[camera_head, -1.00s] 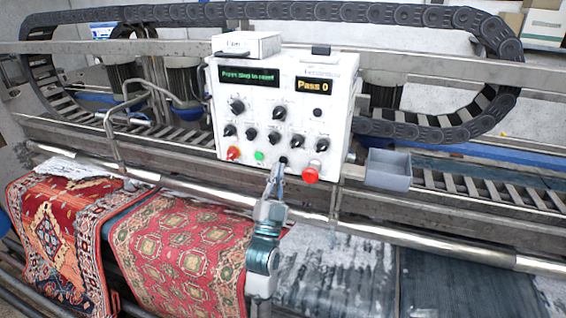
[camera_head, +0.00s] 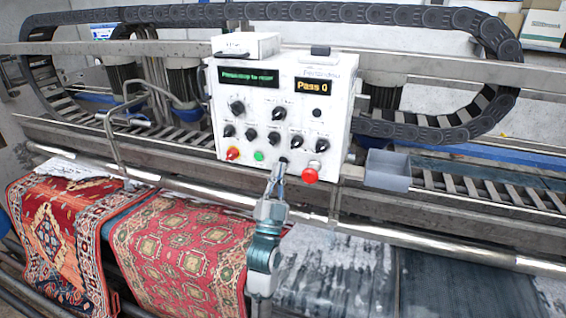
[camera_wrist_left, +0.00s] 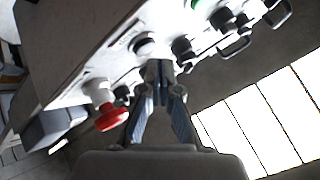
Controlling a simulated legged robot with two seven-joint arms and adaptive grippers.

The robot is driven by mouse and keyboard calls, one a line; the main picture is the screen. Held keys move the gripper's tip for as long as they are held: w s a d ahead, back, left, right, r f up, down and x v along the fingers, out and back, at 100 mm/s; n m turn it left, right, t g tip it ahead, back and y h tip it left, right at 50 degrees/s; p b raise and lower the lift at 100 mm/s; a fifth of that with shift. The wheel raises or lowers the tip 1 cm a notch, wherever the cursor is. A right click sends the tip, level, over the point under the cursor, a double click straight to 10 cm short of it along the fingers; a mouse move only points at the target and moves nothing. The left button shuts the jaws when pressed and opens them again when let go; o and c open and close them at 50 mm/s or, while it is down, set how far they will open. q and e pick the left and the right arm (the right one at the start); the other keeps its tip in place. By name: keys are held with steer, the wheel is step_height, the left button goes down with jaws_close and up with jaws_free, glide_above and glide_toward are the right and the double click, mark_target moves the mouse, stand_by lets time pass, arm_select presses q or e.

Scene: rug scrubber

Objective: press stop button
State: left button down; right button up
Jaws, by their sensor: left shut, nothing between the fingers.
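The white control panel (camera_head: 225,140) carries a row of controls along its lower edge. A red mushroom button (camera_head: 311,174) sits at the right end of this row; it also shows in the left wrist view (camera_wrist_left: 110,118). A green button (camera_head: 259,155) is further left. My left gripper (camera_head: 281,168) is shut and empty, its tips pointing up at the lower edge of the panel between the green and red buttons, just left of the red one. In the left wrist view the closed tips (camera_wrist_left: 159,66) are close to a dark round control; I cannot tell whether they touch it. My right gripper is not in view.
Several black knobs sit above the buttons, under a green text display (camera_head: 249,77) and a "Pass 0" display (camera_head: 313,87). A grey box (camera_head: 388,169) is right of the panel. A metal rail (camera_head: 430,248) and patterned rugs (camera_head: 185,255) lie below.

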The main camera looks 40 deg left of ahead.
arm_select(q)
steer(key=shift+w, duration=0.1)
stand_by(0.5)
steer(key=shift+w+a+r, duration=0.1)
steer(key=shift+w+r, duration=0.05)
steer(key=shift+w, duration=0.05)
steer(key=shift+w+a, duration=0.15)
steer(key=shift+w, duration=0.25)
stand_by(0.7)
steer(key=shift+s, duration=0.1)
steer(key=shift+s+d+p, duration=0.25)
steer(key=shift+s+p, duration=0.15)
steer(key=shift+s, duration=0.3)
steer(key=s, duration=0.1)
steer(key=s+d, duration=0.1)
steer(key=s, duration=0.1)
steer(key=s+p, duration=0.1)
steer(key=shift+s+d, duration=0.25)
steer(key=shift+s, duration=0.1)
